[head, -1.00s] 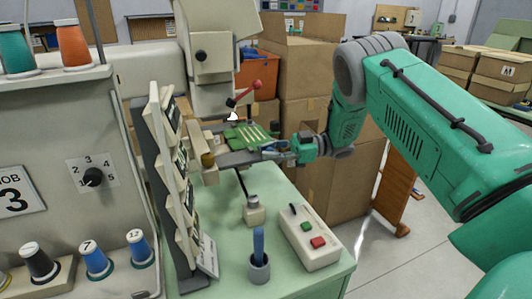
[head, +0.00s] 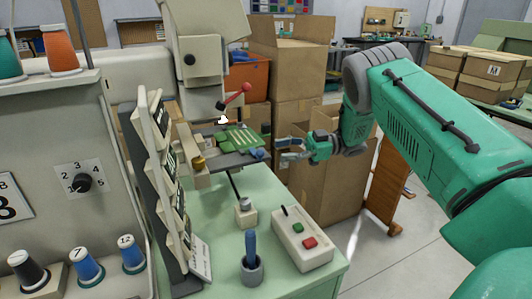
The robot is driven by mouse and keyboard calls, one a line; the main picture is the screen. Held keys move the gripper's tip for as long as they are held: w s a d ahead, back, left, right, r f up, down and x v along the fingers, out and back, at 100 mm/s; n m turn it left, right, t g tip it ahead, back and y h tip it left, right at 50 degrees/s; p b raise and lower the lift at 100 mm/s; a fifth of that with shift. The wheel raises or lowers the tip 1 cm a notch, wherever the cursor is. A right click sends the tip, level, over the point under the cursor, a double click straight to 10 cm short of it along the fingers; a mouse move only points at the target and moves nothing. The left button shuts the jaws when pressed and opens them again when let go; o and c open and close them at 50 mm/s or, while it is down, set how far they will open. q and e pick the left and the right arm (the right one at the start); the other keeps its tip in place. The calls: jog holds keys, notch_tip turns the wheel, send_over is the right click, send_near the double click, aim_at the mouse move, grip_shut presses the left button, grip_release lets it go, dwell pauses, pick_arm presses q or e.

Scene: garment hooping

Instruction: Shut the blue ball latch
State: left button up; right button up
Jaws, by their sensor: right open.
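The blue ball latch (head: 258,154) sits at the right front edge of the dark grey plate (head: 228,161) of the hooping station. A green garment piece with pale stripes (head: 238,138) lies on that plate. My right gripper (head: 282,149) is open and empty, a short way to the right of the blue ball and apart from it. Its arm comes in from the right. The ball is small here, and I cannot tell how the latch itself sits. My left gripper is not in view.
A red ball lever (head: 237,96) rises behind the plate, and a gold knob (head: 198,163) is at its left. A control box (head: 302,239) and a cup with a blue tool (head: 250,268) stand in front. Cardboard boxes (head: 325,180) stand behind my right gripper.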

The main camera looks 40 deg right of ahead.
jog(key=v, duration=0.6)
jog(key=shift+w+f, duration=0.15)
jog(key=shift+a, duration=0.2)
jog(key=shift+d, duration=0.2)
